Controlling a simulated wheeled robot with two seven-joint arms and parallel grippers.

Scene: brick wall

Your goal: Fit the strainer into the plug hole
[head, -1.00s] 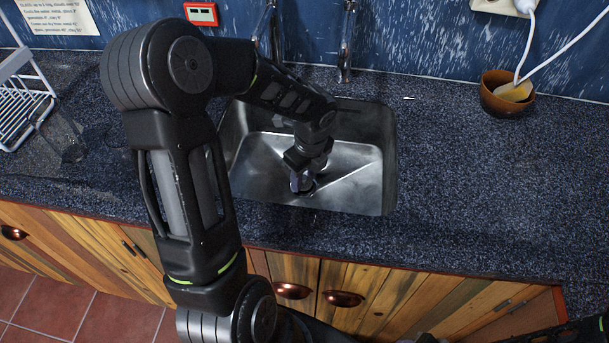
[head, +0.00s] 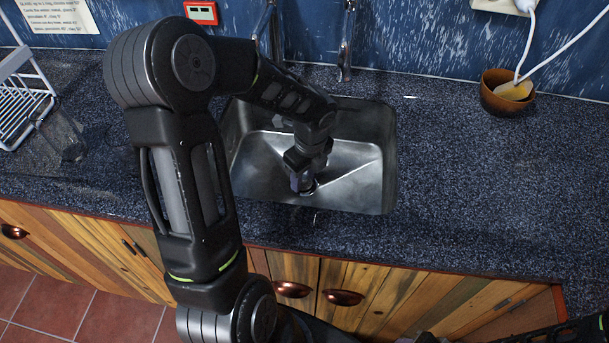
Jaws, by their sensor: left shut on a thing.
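My left gripper (head: 304,184) reaches down into the steel sink (head: 358,165) and is low over its floor, left of the middle. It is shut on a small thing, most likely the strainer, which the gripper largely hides. A dark round rim of the plug hole (head: 313,191) shows just at the fingertips. I cannot tell whether the held thing is in the hole, on its rim or above it. My right gripper is not seen; only a dark part of my right arm shows at the lower right edge.
Two taps (head: 346,48) stand behind the sink. A dish rack (head: 22,100) and a clear glass-like object (head: 68,138) are at the left. A brown bowl (head: 497,103) with a cable above it stands at the back right.

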